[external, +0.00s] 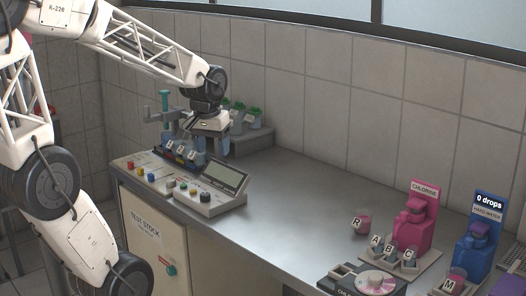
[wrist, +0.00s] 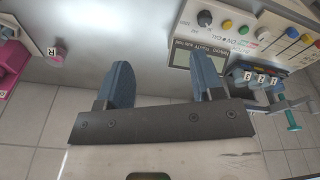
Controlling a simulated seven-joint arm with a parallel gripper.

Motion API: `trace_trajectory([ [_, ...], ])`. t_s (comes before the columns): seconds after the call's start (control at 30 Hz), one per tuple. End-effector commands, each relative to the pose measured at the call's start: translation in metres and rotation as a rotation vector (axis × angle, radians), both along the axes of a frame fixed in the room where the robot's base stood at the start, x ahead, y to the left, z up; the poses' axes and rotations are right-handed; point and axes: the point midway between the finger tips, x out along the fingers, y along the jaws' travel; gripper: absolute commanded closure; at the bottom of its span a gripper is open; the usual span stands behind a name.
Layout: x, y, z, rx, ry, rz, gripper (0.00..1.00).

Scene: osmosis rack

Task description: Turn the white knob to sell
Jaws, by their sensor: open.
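My gripper (wrist: 160,66) is open and empty in the wrist view, its two blue-grey fingers spread over bare grey counter. In the external view my gripper (external: 200,150) points down above the back of the counter, close to the control console. The console (external: 226,203) is a pale box with a grey screen (external: 226,177), coloured buttons and a dark round knob (external: 206,196). In the wrist view the console (wrist: 183,38) and its dark knob (wrist: 205,18) lie upper right, beyond the right finger. I cannot pick out a white knob or a "sell" label for certain.
Green-capped bottles (external: 247,115) stand behind. A pink chlorine dispenser (external: 415,220), a blue dispenser (external: 478,235) and a pink vial R (external: 362,224) are at the right. The middle counter is clear.

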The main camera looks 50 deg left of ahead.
Motion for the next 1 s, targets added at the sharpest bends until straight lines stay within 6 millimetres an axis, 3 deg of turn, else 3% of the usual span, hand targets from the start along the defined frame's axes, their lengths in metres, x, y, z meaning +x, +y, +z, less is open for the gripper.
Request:
trace_trajectory([
  [0.5,0.054,0.125,-0.048,-0.046,0.063,0.422,0.39],
  [1.0,0.063,0.261,-0.115,-0.088,0.116,0.817,0.39],
])
